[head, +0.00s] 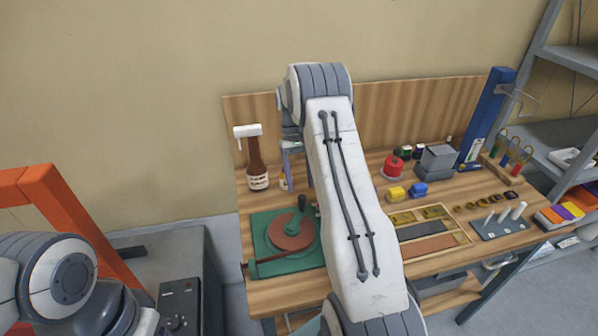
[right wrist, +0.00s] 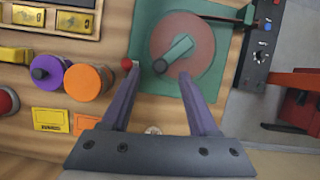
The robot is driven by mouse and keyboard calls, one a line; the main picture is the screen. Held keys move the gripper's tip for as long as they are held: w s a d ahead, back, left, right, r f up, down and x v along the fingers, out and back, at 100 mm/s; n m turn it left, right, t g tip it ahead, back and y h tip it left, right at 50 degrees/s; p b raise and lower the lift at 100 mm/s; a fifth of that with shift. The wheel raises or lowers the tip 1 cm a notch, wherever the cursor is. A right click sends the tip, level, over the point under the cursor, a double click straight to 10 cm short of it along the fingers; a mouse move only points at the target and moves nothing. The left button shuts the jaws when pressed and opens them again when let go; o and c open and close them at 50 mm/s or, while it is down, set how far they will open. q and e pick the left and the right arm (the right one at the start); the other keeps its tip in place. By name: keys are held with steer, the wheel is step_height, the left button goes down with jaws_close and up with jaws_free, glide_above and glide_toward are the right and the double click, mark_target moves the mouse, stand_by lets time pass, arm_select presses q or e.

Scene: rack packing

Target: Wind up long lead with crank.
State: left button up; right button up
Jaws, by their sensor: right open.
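A winder with a green base (head: 262,263) and a reddish-brown disc (head: 291,240) sits at the left end of the wooden bench. Its green crank arm (head: 298,226) has a dark upright knob (head: 302,203). In the right wrist view the crank arm (right wrist: 178,50) lies over the disc (right wrist: 200,38), and the knob (right wrist: 160,66) appears between my open fingertips. My right gripper (right wrist: 158,72) is open and empty, its purple fingers apart. In the head view it (head: 296,168) is partly hidden behind my arm. I cannot make out the long lead. My left gripper is out of view.
Purple (right wrist: 50,72) and orange (right wrist: 88,82) spools and a small red ball (right wrist: 126,63) are near my fingers. A compartment tray (head: 432,247) lies right of my arm. An orange frame (head: 75,215) stands left.

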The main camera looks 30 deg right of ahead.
steer(key=v, duration=0.5)
steer(key=shift+b, duration=0.35)
steer(key=m+t+y+p, duration=0.35)
steer(key=m+t, duration=0.25)
steer(key=m, duration=1.2)
glide_toward(304, 196)
steer(key=f, duration=0.1)
steer(key=p+x, duration=0.3)
steer(key=x, duration=0.6)
steer(key=shift+a+f, duration=0.15)
steer(key=shift+a, duration=0.1)
steer(key=shift+w+a+f+h, duration=0.15)
steer(key=shift+f+h, duration=0.1)
steer(key=shift+f, duration=0.35)
jaws_close()
